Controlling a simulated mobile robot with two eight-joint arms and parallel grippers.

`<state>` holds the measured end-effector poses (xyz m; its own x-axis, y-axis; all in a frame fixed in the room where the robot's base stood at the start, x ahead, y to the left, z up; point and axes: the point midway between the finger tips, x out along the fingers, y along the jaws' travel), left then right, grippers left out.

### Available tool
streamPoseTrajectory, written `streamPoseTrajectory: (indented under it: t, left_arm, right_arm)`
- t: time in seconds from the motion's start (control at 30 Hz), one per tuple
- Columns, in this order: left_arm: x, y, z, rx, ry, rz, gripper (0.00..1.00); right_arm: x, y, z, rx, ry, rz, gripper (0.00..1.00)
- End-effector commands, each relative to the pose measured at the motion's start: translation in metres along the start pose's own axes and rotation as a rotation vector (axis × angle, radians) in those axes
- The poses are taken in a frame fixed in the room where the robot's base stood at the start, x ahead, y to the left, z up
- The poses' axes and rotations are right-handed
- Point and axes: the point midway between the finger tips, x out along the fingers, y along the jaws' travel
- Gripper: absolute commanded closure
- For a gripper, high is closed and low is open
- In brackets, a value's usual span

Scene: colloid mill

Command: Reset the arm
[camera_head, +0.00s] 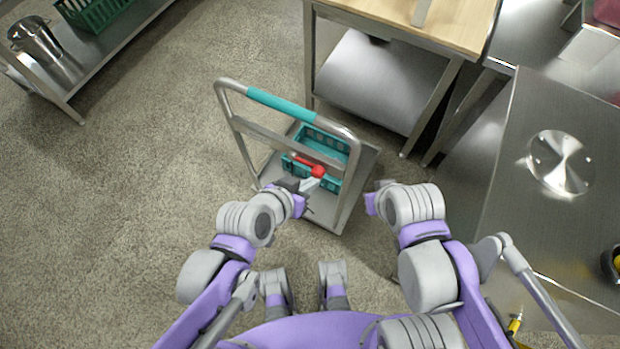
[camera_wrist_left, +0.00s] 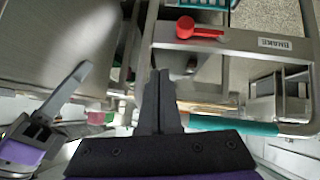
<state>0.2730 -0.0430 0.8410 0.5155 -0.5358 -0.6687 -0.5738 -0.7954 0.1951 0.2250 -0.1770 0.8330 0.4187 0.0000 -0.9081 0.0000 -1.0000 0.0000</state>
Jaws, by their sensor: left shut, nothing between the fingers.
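My left gripper (camera_head: 290,184) is in front of the cart, near its handle frame. In the left wrist view its dark fingers (camera_wrist_left: 158,92) are together with nothing between them. My right arm comes in from the right in the head view, and its wrist is bent inward. The right gripper (camera_head: 384,184) shows only in small part there, and its fingers are too unclear to read. In the left wrist view a grey and purple gripper part (camera_wrist_left: 45,120) shows at the left edge.
A cart with a teal-gripped handle (camera_head: 280,104) stands ahead, carrying a teal crate (camera_head: 330,145). A red-headed part (camera_head: 318,171) shows by the crate. A wood-topped table (camera_head: 440,25) is behind. A steel counter (camera_head: 560,240) is at right.

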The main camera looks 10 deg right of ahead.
Motion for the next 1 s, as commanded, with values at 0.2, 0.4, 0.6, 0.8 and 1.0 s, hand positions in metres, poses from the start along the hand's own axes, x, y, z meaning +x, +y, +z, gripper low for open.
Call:
streamPoseTrajectory:
  t: [0.2, 0.4, 0.6, 0.8, 1.0]
  left_arm:
    - [0.0, 0.0, 0.0, 0.0, 0.0, 0.0, 1.0]
    - [-0.017, -0.017, -0.003, -0.027, -0.024, -0.047, 1.0]
    - [-0.101, -0.09, -0.002, -0.187, -0.153, -0.281, 1.0]
    - [-0.176, -0.134, 0.01, -0.344, -0.251, -0.482, 1.0]
    - [-0.191, -0.141, 0.015, -0.381, -0.273, -0.525, 1.0]
  right_arm:
    - [0.0, 0.0, 0.0, 0.0, 0.0, 0.0, 1.0]
    - [-0.01, 0.0, -0.006, 0.0, 0.004, 0.0, 1.0]
    - [-0.05, 0.0, -0.033, 0.0, 0.02, 0.0, 1.0]
    - [-0.076, 0.0, -0.054, 0.0, 0.037, 0.0, 1.0]
    - [-0.08, 0.0, -0.058, 0.0, 0.04, 0.0, 1.0]
